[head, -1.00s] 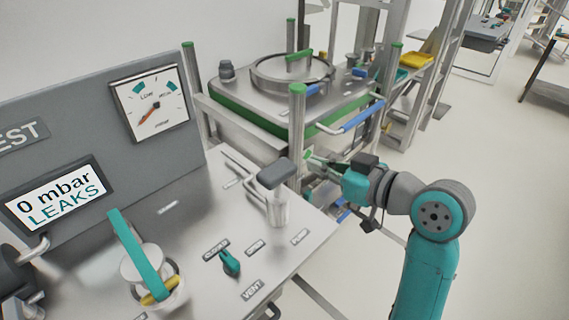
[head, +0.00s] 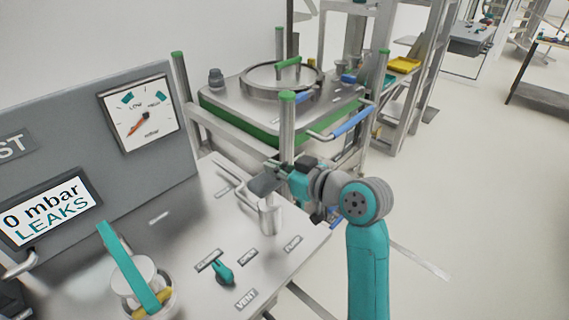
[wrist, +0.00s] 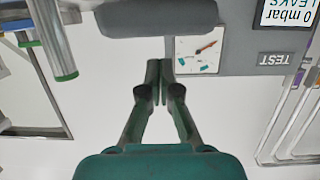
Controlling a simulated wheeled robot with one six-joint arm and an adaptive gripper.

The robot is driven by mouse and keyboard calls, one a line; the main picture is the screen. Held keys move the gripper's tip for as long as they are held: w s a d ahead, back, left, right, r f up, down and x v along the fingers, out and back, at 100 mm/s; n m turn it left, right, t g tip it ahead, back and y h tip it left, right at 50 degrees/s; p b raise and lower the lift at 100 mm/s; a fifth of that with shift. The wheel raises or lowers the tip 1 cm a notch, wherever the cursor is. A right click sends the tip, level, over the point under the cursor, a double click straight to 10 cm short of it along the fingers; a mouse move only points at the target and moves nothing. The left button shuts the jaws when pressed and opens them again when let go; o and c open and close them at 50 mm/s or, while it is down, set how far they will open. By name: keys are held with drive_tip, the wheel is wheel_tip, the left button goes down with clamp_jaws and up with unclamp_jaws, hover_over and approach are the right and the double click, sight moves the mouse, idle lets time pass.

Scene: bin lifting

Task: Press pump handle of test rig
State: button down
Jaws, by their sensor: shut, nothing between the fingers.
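The test rig (head: 190,205) has a pump with a dark grey handle (head: 265,184) on top of a short silver cylinder (head: 270,218). The handle stands raised above the cylinder. My gripper (head: 272,167) is beside the handle, at its far right side, and overlaps it in the head view. In the wrist view the fingertips (wrist: 160,66) are together with nothing between them, and the grey handle (wrist: 157,17) lies just past them at the top. I cannot tell whether they touch it. The display (head: 48,209) reads "0 mbar LEAKS".
A teal lever (head: 222,272) sits on the rig near the VENT label, and a pot with a teal bar (head: 128,262) is at front left. The gauge (head: 141,114) is on the back panel.

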sight(269, 177)
drive_tip(key=shift+f, duration=1)
drive_tip(key=shift+f, duration=3)
wheel_tip(269, 177, up, 4)
drive_tip(key=shift+a+r, duration=0.1)
drive_tip(key=shift+r, duration=0.15)
drive_tip(key=v, duration=1)
drive_tip(key=shift+r, duration=0.1)
